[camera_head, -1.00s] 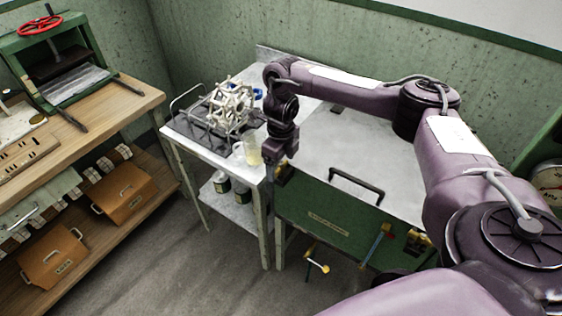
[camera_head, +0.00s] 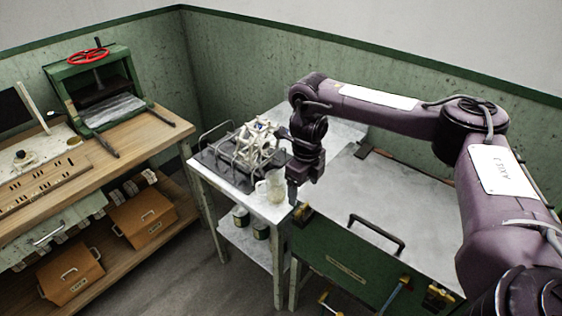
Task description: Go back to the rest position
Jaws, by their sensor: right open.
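My right gripper (camera_head: 293,192) hangs at the end of my purple right arm (camera_head: 390,110), pointing down over the left end of the green basin cabinet. It is beside a clear glass jug (camera_head: 273,186) on the metal side table; I cannot tell whether they touch. Nothing shows held in it, and its fingers are small and dark here. My left gripper is not in view.
A white reel frame (camera_head: 257,143) stands on a dark rack on the side table (camera_head: 227,183). The green cabinet (camera_head: 335,262) has a grey top and a front handle. A wooden bench (camera_head: 152,134) at left bears a green press (camera_head: 95,85).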

